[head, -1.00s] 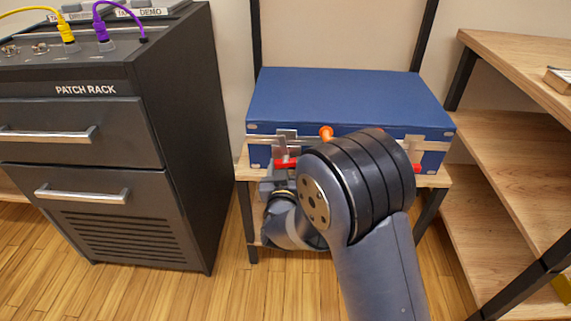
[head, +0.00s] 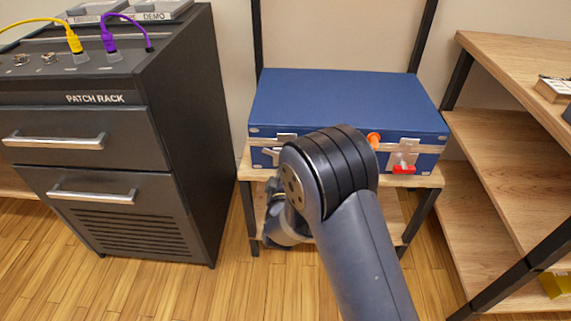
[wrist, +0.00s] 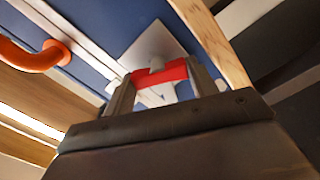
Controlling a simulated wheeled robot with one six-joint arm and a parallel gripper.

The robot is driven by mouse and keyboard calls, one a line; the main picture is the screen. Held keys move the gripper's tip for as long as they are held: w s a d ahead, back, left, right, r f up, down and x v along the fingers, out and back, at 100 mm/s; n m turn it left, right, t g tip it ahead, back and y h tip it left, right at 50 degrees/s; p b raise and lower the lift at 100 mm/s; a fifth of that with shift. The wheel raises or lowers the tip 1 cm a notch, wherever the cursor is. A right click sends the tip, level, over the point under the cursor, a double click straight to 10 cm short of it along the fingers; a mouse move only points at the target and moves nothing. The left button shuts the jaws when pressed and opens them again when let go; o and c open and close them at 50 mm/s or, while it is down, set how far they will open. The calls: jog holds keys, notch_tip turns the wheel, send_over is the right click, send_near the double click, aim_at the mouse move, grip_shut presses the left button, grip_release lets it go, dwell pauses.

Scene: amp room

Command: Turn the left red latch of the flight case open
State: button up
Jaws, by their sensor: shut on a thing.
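The blue flight case (head: 345,98) lies closed on a low wooden stand. Its left latch shows a metal plate (head: 285,139) in the head view, with its red lever hidden behind my arm. In the wrist view the red latch lever (wrist: 161,75) lies crosswise between the two fingers of my gripper (wrist: 160,88), which is shut on it. Behind it is the pale latch plate. The right latch's red lever (head: 404,170) hangs at the case front, apart from my gripper. My forearm covers the middle of the case front.
An orange handle (head: 374,140) sticks out from the case front; it also shows in the wrist view (wrist: 38,56). A dark patch rack (head: 95,130) stands left, a wooden shelf unit (head: 500,135) right. Wooden floor is clear in front.

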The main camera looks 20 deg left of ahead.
jog(key=n+p, duration=0.2)
jog(key=n, duration=0.2)
jog(key=shift+n, duration=0.4)
jog(key=shift+f+n, duration=0.1)
jog(key=shift+n, duration=0.2)
jog(key=o, duration=1)
jog(key=shift+s, duration=0.1)
